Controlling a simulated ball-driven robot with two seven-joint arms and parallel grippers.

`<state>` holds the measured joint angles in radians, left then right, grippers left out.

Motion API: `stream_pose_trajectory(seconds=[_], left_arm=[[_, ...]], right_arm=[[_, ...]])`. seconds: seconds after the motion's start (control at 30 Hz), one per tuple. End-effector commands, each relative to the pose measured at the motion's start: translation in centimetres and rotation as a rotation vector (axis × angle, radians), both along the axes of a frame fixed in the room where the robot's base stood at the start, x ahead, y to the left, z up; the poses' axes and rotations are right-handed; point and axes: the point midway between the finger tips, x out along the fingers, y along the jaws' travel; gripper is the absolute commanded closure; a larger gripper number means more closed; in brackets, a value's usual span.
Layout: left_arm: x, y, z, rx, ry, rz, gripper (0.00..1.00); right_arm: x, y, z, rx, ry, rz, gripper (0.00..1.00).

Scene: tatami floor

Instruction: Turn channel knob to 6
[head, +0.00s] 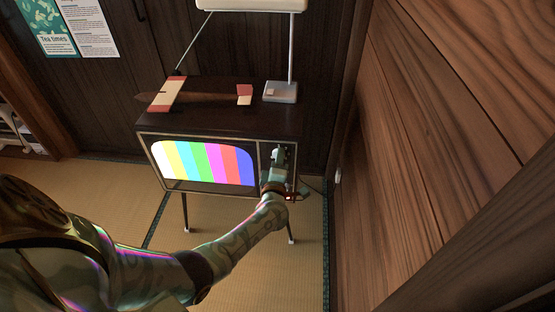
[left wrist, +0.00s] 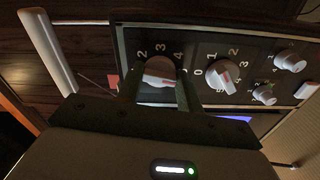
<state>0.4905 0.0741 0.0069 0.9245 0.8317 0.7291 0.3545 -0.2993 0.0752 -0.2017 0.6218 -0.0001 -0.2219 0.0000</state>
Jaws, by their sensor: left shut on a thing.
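The television (head: 215,122) stands on thin legs, with color bars on its screen (head: 203,163). Its control panel is at the right of the front. My left gripper (head: 279,172) reaches that panel and hides much of it. In the left wrist view my left gripper (left wrist: 160,82) is shut on a large white knob, the channel knob (left wrist: 158,70), one finger on each side. The numbers 2, 3 and 4 show around it; the rest of its dial is hidden. My right gripper is not in view.
A second large knob (left wrist: 222,75) with a red mark sits close beside, with small knobs (left wrist: 290,62) beyond it. A wooden wall (head: 440,130) is close on the right.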

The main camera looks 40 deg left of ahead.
Motion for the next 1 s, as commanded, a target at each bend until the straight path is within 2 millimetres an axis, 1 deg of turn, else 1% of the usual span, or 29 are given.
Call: stream_pose_trajectory(seconds=[0.17, 0.5, 0.73, 1.0], left_arm=[[-0.05, -0.14, -0.09, 0.138, 0.089, -0.002, 0.86], [-0.1, -0.11, -0.27, 0.371, 0.233, -0.003, 0.86], [-0.1, -0.11, -0.33, 0.469, 0.292, -0.004, 0.86], [-0.11, -0.11, -0.41, 0.517, 0.323, -0.004, 0.86]], right_arm=[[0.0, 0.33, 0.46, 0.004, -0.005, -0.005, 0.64], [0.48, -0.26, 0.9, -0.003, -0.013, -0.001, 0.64], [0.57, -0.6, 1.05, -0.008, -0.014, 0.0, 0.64], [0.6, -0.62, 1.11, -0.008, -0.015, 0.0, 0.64]])
